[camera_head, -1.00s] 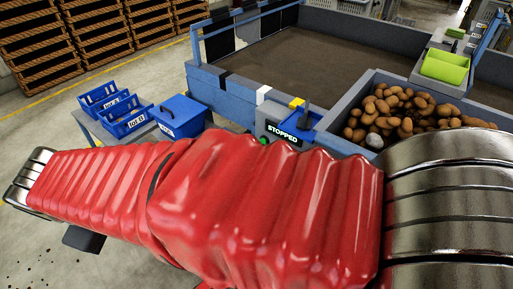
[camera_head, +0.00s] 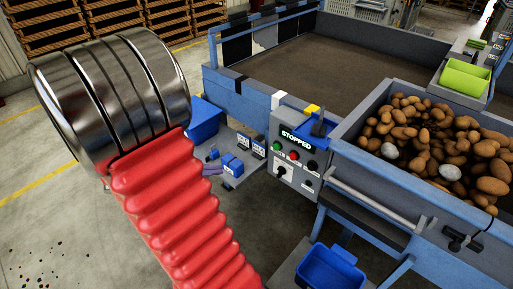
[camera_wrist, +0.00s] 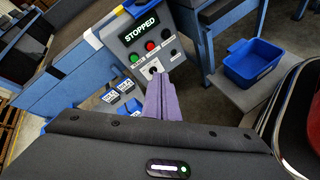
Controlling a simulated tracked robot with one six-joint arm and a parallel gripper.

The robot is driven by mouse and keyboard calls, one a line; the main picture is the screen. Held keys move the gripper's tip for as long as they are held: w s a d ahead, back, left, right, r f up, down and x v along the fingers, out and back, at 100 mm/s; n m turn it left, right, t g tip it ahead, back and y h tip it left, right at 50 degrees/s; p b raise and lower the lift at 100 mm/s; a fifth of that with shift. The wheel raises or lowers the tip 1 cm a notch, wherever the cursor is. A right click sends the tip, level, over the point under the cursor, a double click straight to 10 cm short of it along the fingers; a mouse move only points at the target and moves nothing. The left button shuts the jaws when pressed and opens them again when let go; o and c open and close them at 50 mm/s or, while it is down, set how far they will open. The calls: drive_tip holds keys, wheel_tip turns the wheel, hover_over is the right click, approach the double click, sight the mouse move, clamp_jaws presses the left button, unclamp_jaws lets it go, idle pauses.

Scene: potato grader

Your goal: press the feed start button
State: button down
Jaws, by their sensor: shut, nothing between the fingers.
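The control panel (camera_head: 290,160) is a grey box with a lit display reading STOPPED (camera_head: 296,137). Below the display are a green button (camera_head: 276,146), a red button (camera_head: 294,155) and a black knob (camera_head: 311,165); their labels are too small to read. The wrist view shows the green button (camera_wrist: 134,57), the red button (camera_wrist: 150,46) and a selector switch (camera_wrist: 153,68). My gripper (camera_wrist: 159,77) has purple fingers, shut and empty, pointing toward the panel's lower part, apparently short of it. In the head view its fingers (camera_head: 213,170) show left of the panel.
A potato bin (camera_head: 345,135) stands right of the panel, with a rail (camera_head: 375,203) along its front. A blue tray (camera_head: 330,268) sits low in front. Blue lot bins (camera_head: 232,163) stand on a small table left of the panel.

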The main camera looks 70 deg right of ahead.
sight(275, 147)
drive_tip(key=s+d+f+n+h, duration=0.2)
drive_tip(key=d+f+n, duration=0.3)
drive_tip(key=d+f, duration=0.3)
drive_tip(key=s+d+f+n+h, duration=0.2)
drive_tip(key=d+f+n+h, duration=0.2)
drive_tip(key=d+f, duration=0.4)
drive_tip(key=shift+d+f+n+t+h, duration=0.3)
drive_tip(key=shift+f+n+h, duration=0.1)
drive_tip(key=shift+n, duration=0.1)
drive_tip(key=x, duration=1.4)
